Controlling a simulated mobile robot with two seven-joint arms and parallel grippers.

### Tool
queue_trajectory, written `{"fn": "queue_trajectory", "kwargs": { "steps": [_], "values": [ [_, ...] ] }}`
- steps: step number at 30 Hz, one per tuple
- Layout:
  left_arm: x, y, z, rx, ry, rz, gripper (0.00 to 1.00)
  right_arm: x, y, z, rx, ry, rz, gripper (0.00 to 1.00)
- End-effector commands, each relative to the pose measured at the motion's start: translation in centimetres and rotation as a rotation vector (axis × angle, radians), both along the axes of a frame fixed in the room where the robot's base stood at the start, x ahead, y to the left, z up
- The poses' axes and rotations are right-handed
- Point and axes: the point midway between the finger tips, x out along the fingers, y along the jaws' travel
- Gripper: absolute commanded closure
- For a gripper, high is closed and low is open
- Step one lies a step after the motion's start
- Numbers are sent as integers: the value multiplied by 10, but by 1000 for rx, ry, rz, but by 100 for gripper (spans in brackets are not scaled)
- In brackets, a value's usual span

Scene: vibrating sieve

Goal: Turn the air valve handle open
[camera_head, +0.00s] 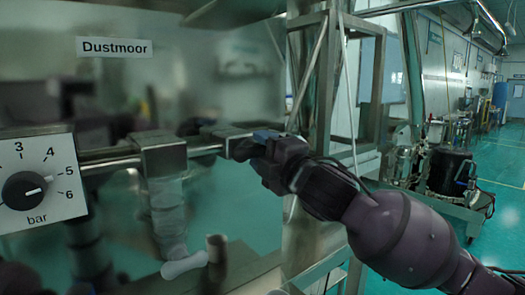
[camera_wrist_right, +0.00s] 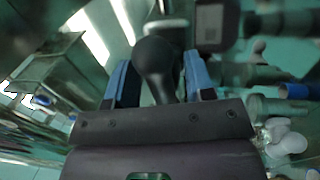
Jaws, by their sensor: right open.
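The air valve handle shows in the right wrist view as a dark, rounded lever (camera_wrist_right: 155,62) between the two blue-padded fingers of my right gripper (camera_wrist_right: 159,78). The fingers are open, one on each side of it, with a narrow gap visible at least on the left. In the head view my right gripper (camera_head: 262,139) is at the right end of the metal air pipe (camera_head: 108,158), by the end fitting, and mostly hides the handle there. I cannot tell the handle's exact angle. My left gripper is not in view.
A pressure dial (camera_head: 27,190) marked in bar sits at the left, its pointer near 5. A shiny panel with a Dustmoor label (camera_head: 114,47) stands behind the pipe. A steel frame post (camera_head: 325,90) rises close to my right gripper.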

Motion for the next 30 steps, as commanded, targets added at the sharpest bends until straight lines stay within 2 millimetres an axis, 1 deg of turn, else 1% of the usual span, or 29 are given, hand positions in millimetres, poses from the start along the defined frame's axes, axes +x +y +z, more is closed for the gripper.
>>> {"fn": "queue_trajectory", "kwargs": {
  "steps": [5,12,18,24,30],
  "values": [
    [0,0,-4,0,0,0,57,-14,-10,-5,-1,-1,0,51],
    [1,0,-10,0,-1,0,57,-48,-36,-14,-1,0,-1,51],
    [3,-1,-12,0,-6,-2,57,-72,-53,-20,0,2,-1,51],
    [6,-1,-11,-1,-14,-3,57,-84,-61,-21,1,1,0,51],
    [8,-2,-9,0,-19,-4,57,-85,-61,-21,1,1,-1,51]
  ]
}}
